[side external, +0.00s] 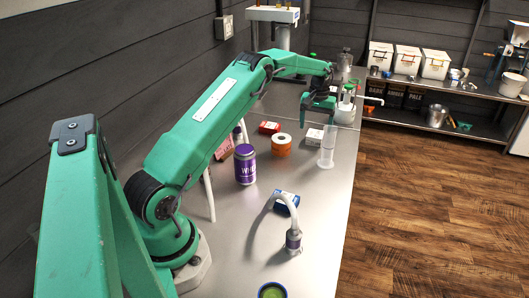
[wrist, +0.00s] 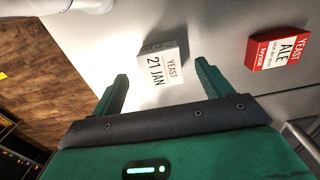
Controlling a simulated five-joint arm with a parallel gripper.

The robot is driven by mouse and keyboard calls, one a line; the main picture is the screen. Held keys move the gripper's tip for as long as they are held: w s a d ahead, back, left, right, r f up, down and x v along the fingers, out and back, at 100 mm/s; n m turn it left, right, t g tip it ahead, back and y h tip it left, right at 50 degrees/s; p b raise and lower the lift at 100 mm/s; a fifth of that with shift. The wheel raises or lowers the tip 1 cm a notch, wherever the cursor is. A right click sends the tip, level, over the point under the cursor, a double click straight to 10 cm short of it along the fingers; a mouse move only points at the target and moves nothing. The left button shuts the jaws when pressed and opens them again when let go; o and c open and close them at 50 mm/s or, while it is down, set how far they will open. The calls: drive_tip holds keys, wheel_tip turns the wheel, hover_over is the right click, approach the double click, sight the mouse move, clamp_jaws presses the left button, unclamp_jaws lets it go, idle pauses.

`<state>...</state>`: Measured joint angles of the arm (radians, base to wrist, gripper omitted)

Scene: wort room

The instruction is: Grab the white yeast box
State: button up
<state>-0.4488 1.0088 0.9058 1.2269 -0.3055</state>
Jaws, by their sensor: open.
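In the side external view the white box (side external: 314,137) is on the table just below my gripper (side external: 318,112), partly behind a clear cylinder. My gripper is open and empty, and it hangs above the table.
A red yeast box (wrist: 278,49) marked "ALE" lies to the right in the wrist view. A clear measuring cylinder (side external: 327,148) stands close in front of the white box.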

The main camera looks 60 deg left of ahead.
sight(315, 135)
drive_tip(key=shift+f, duration=2.55)
drive_tip(key=c, duration=1.1)
drive_tip(key=shift+w+r, duration=0.1)
drive_tip(key=shift+r, duration=4.95)
